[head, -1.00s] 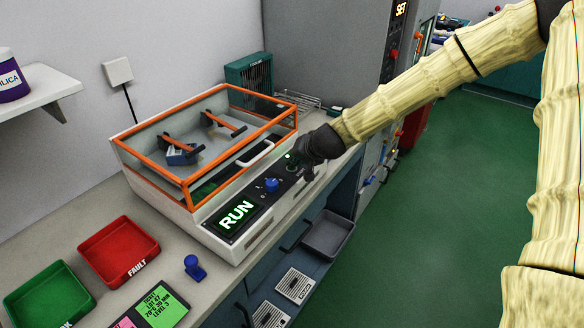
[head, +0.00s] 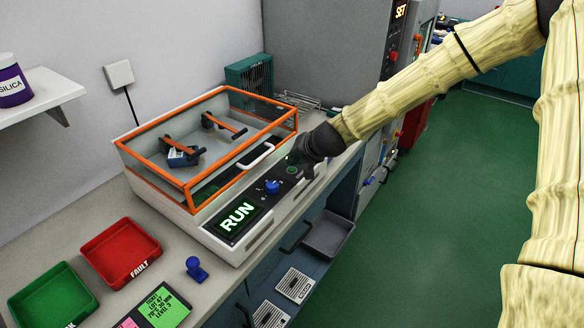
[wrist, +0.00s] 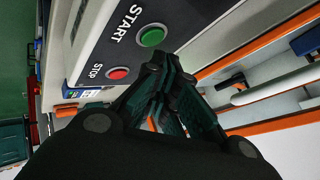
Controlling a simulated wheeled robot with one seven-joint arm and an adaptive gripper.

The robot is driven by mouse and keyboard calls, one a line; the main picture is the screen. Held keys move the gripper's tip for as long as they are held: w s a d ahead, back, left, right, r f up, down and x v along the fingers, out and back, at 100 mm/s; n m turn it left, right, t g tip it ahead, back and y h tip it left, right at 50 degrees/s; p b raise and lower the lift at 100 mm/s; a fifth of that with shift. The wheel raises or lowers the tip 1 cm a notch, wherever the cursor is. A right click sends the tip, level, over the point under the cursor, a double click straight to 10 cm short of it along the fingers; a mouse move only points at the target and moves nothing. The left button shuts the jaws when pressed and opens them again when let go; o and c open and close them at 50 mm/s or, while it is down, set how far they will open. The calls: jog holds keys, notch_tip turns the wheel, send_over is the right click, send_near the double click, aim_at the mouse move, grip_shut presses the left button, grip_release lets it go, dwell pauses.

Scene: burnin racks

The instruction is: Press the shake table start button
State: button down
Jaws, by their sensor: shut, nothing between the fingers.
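The shake table (head: 190,215) stands on the bench with an orange-framed clear cover. Its front panel display (head: 238,218) reads RUN in lit letters. The green start button (wrist: 152,36) sits beside the word START in the wrist view; it shows as a small green ring (head: 292,169) in the head view. A red stop button (wrist: 118,73) is beside it. My gripper (wrist: 168,66) is shut and empty, its tips near the green button but apart from it in the picture. In the head view my dark gripper (head: 299,160) is over the panel's far end.
A blue knob (head: 272,187) stands up on the panel between display and button. A white cover handle (head: 257,157) is close to my gripper. Red (head: 120,250) and green (head: 52,296) trays and a blue stamp-like object (head: 196,268) lie on the near bench.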

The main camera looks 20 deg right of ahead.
aim_at(295, 168)
jog(key=shift+r+p, duration=2.15)
jog(key=shift+r, duration=0.35)
